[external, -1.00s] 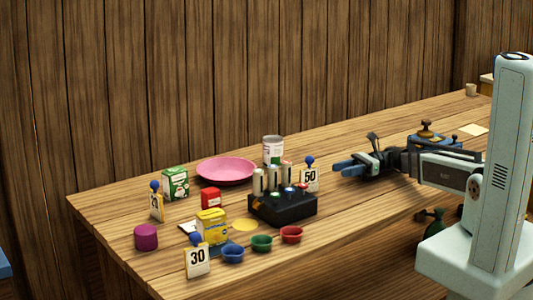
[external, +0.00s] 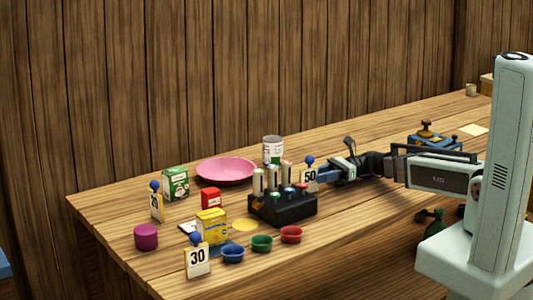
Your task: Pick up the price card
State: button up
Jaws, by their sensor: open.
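Three white price cards with blue knobs on top stand on the table. The card marked 50 (external: 310,178) is behind the right end of a black block. The card marked 30 (external: 198,260) is at the front, and another card (external: 156,207) with a hard-to-read number is at the left. My gripper (external: 325,174) is open, with its blue fingers level with the 50 card and close to its right side. I cannot tell whether the fingers touch or straddle that card.
The black block (external: 283,211) with several upright cylinders stands just left of the gripper. A can (external: 273,150) and pink plate (external: 226,170) are behind. Blue (external: 232,254), green (external: 262,243) and red (external: 291,234) bowls are in front. Boxes crowd the left; the front right tabletop is clear.

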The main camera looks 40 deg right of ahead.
aim_at(300, 179)
jog(key=a, duration=0.4)
jog(key=shift+w, duration=0.35)
grip_shut()
